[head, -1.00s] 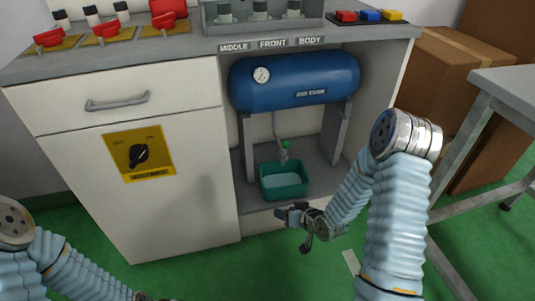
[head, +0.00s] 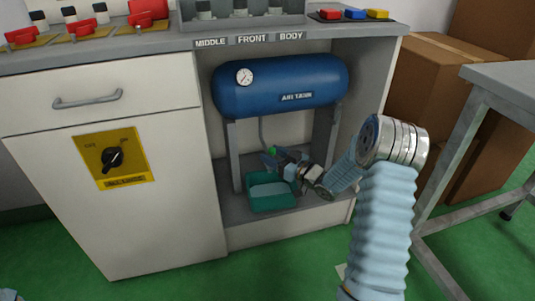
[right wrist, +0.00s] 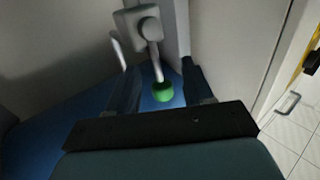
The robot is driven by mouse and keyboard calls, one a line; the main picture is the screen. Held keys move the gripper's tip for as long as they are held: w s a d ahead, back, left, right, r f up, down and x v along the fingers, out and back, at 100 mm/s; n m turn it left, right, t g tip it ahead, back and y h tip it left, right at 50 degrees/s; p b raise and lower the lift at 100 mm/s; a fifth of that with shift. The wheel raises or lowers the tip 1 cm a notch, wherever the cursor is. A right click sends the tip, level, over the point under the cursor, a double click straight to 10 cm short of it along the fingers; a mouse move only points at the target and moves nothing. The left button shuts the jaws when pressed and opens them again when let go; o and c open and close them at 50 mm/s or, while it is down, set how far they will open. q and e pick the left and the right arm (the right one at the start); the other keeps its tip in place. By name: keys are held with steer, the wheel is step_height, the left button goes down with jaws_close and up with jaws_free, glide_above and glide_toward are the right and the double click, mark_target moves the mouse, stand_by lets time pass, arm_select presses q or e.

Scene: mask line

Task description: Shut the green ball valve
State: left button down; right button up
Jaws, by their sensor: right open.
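The green ball valve knob (head: 272,151) shows below the blue air tank (head: 290,85), partly hidden by my right gripper. In the right wrist view the green knob (right wrist: 163,92) sits at the end of a thin grey stem, between the two open fingers. My right gripper (head: 270,157) is inside the cabinet opening, at the knob and above the green tub; its fingers also show in the right wrist view (right wrist: 160,88). Whether a finger touches the knob I cannot tell. The left gripper is out of view.
The green tub (head: 271,205) with pale liquid stands on the cabinet floor under the valve. The tank's legs (head: 236,155) stand close on both sides. A grey table (head: 500,78) and cardboard boxes (head: 425,75) are at the right.

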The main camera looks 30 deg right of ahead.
steer(key=shift+x, duration=1.2)
jaws_close()
